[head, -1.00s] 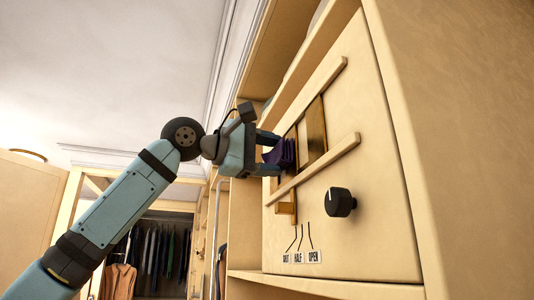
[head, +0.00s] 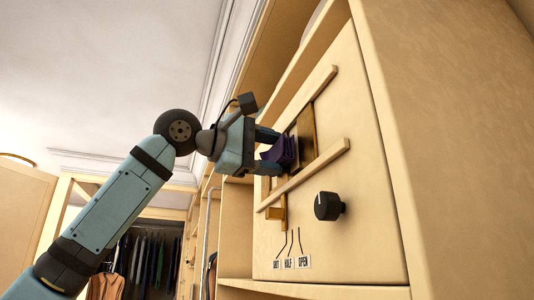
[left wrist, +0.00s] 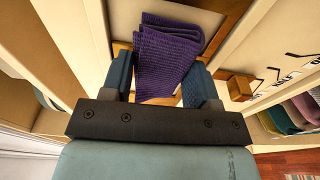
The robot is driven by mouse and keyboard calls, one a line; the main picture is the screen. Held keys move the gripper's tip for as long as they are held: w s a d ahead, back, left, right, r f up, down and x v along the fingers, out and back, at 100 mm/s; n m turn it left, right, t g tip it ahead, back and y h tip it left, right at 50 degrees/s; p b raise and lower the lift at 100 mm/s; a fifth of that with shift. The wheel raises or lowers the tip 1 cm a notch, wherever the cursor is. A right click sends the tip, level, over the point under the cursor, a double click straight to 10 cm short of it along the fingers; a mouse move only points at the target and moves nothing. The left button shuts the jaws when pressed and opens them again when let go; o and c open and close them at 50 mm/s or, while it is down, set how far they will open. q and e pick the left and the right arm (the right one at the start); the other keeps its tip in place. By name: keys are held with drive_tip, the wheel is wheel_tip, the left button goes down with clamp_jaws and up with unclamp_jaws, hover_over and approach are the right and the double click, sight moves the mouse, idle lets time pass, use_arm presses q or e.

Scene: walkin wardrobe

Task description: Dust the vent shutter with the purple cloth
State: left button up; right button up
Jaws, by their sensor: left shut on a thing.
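The vent shutter (head: 307,130) is a brass-coloured plate between two slanted wooden rails on the cream cabinet panel. Its tab (head: 276,216) sticks out below the lower rail and also shows in the left wrist view (left wrist: 240,87). My left gripper (head: 274,152) is shut on the purple cloth (head: 281,151), close in front of the shutter area. In the left wrist view the folded, ribbed cloth (left wrist: 165,55) sticks out beyond the fingers and hides much of what lies behind it. I cannot tell whether the cloth touches the shutter. My right gripper is out of view.
A black knob (head: 327,206) juts from the panel below the lower rail (head: 305,178). Marks labelled HALF and OPEN (head: 290,263), among others, sit near the panel's bottom. Hanging clothes (head: 150,258) are far at lower left. Open room lies left of the cabinet.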

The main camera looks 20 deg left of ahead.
sight(262, 156)
use_arm(q)
drive_tip(key=shift+w+a+r+p, duration=0.1)
drive_tip(key=shift+w+a+p, duration=0.3)
drive_tip(key=shift+w, duration=0.2)
drive_tip(key=shift+w+a+r+p, duration=0.1)
drive_tip(key=shift+w+a+p, duration=0.25)
drive_tip(key=shift+w, duration=0.2)
drive_tip(key=shift+w+a+f, duration=0.15)
drive_tip(key=shift+w+a, duration=0.15)
drive_tip(key=shift+w, duration=0.2)
drive_tip(key=shift+r+p, duration=0.25)
drive_tip(key=shift+p, duration=0.25)
drive_tip(key=shift+s+d+b, duration=0.3)
drive_tip(key=shift+s+d, duration=0.15)
drive_tip(key=shift+s, duration=0.25)
drive_tip(key=shift+s+d+b, duration=0.25)
drive_tip(key=shift+s+d, duration=0.15)
drive_tip(key=shift+s, duration=0.25)
drive_tip(key=shift+s+d, duration=0.2)
drive_tip(key=shift+s, duration=0.05)
drive_tip(key=shift+s+d, duration=0.1)
drive_tip(key=shift+w+a+r+p, duration=0.1)
drive_tip(key=shift+w+a+p, duration=0.5)
drive_tip(key=shift+w, duration=0.25)
drive_tip(key=shift+w+a+p, duration=0.3)
drive_tip(key=shift+w+a, duration=0.2)
drive_tip(key=shift+w, duration=0.15)
drive_tip(key=shift+w+a, duration=0.15)
drive_tip(key=shift+w, duration=0.15)
drive_tip(key=shift+s, duration=0.15)
